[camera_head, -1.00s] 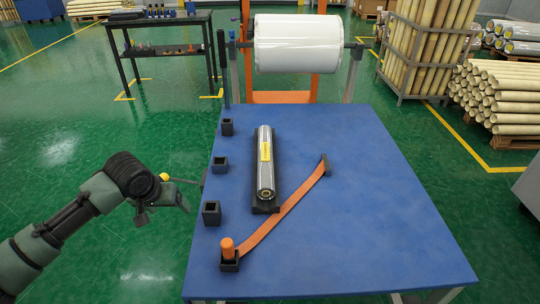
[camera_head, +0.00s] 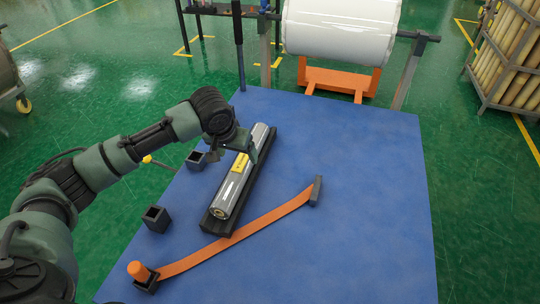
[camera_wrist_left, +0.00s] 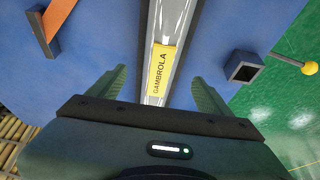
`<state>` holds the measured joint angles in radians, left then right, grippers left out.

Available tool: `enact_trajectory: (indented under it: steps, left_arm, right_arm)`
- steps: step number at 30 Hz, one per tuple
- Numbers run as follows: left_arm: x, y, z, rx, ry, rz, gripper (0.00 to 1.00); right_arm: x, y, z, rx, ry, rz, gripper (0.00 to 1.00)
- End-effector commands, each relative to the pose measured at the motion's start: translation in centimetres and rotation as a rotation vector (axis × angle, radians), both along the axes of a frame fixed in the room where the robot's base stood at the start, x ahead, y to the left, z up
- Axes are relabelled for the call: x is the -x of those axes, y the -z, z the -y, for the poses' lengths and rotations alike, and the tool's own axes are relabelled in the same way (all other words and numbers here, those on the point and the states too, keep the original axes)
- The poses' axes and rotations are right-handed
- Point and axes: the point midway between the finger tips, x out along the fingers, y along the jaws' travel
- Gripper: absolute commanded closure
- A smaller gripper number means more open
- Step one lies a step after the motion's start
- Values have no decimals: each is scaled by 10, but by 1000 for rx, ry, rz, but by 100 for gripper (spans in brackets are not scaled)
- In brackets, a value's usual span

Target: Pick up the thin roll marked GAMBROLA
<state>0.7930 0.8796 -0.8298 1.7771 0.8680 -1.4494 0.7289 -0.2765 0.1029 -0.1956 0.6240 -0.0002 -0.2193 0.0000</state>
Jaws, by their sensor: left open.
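The thin silver roll (camera_head: 233,186) lies in a long black cradle (camera_head: 214,224) on the blue table. Its yellow label (camera_wrist_left: 162,69) reads GAMBROLA in the left wrist view. My left gripper (camera_head: 246,152) is over the roll's far half, near the label, in the head view. In the left wrist view its two green fingers (camera_wrist_left: 162,88) are apart, one on each side of the roll, with nothing held. How far the fingertips are above the roll is hard to tell. My right gripper is not in view.
Black square cups (camera_head: 156,218) stand left of the roll. A large white roll (camera_head: 340,28) hangs beyond the table. The table's right side is clear.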

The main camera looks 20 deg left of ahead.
Motion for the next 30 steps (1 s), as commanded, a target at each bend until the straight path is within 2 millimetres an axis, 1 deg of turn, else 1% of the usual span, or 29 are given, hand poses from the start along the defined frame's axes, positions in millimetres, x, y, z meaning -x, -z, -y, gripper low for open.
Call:
enact_trajectory:
  steps: [4, 9, 11, 15, 18, 22, 26, 27, 29, 30]
  left_arm:
    - [-5, 13, -1, 0, -1, -2, 20]
    - [-13, 30, 0, 0, -1, -2, 20]
    - [-18, 37, 1, 0, -1, -2, 20]
    - [-27, 58, 2, -1, 0, -2, 20]
    - [-31, 67, 1, -1, 1, -1, 20]
    - [-33, 70, 0, -2, 0, 0, 20]
    - [-33, 70, 1, -1, 1, 0, 20]
    - [-33, 70, 1, -1, 1, 0, 23]
    - [-33, 70, 1, -1, 1, 0, 40]
    - [-33, 70, 1, -1, 1, 0, 51]
  right_arm:
    - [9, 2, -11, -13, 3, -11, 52]
    - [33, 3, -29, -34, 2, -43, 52]
    - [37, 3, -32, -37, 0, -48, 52]
    - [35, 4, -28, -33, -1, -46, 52]
    - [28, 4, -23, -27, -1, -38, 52]
    - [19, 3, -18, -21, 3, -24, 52]
    - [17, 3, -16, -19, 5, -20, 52]
    - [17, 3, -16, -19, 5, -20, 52]
    - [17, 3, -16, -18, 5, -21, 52]
    - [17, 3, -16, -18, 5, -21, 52]
